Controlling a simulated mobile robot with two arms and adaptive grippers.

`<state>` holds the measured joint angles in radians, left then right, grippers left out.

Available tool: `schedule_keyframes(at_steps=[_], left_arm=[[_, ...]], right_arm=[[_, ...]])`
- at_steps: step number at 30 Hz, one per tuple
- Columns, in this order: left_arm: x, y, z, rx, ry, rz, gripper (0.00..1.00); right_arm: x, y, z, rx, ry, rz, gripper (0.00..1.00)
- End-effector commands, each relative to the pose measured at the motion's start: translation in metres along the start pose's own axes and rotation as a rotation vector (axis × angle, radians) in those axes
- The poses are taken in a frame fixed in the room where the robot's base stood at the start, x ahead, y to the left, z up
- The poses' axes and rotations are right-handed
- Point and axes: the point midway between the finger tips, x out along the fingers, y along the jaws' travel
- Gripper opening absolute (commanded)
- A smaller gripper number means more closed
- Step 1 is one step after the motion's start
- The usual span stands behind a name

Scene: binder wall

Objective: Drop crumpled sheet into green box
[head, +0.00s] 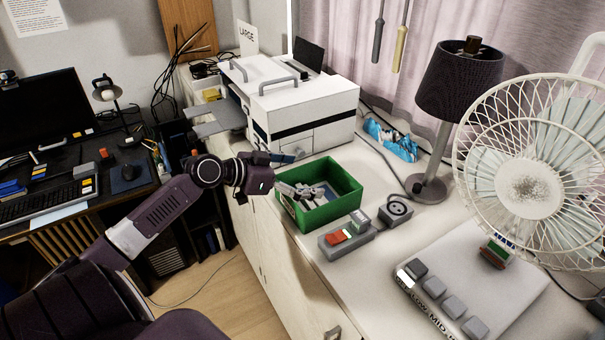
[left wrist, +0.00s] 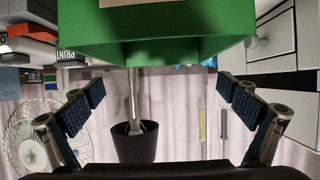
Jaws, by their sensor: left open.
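The green box (head: 348,181) stands open on the white counter; in the left wrist view its green wall (left wrist: 165,50) fills the top middle. A crumpled blue and white sheet (head: 391,139) lies on the counter behind the box, near the lamp foot. A bit of blue (left wrist: 209,62) shows past the box in the wrist view. My left gripper (head: 306,191) is at the box's left side, its fingers overlapping the rim and opening. In the wrist view the left gripper (left wrist: 161,92) is open with nothing between its fingers. My right gripper is out of view.
A white printer (head: 300,112) stands behind the box. A dark lamp (head: 458,80), a white fan (head: 530,175) and a grey device with a red part (head: 346,236) stand to the right. The counter's front edge drops to the floor (head: 215,285).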

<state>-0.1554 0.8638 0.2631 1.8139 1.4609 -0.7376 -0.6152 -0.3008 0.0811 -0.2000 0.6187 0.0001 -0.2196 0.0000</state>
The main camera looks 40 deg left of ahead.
Motion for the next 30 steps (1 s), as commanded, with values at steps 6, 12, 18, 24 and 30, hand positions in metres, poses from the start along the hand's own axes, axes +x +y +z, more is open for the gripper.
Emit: schedule_keyframes(at_steps=[6,12,18,24,30], left_arm=[[-0.013,0.0,0.002,-0.001,-0.003,-0.001,1.0],[-0.045,0.0,0.002,-0.002,-0.002,0.0,1.0],[-0.081,0.0,0.001,-0.003,-0.001,0.0,1.0],[-0.107,0.0,0.001,-0.002,0.0,0.0,1.0],[-0.119,0.0,0.0,-0.001,0.0,0.001,1.0]], right_arm=[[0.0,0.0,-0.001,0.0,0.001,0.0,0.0],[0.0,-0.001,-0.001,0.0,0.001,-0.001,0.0],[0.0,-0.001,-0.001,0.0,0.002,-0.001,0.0],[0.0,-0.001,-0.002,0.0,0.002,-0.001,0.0],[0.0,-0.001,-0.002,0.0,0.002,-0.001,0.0]])
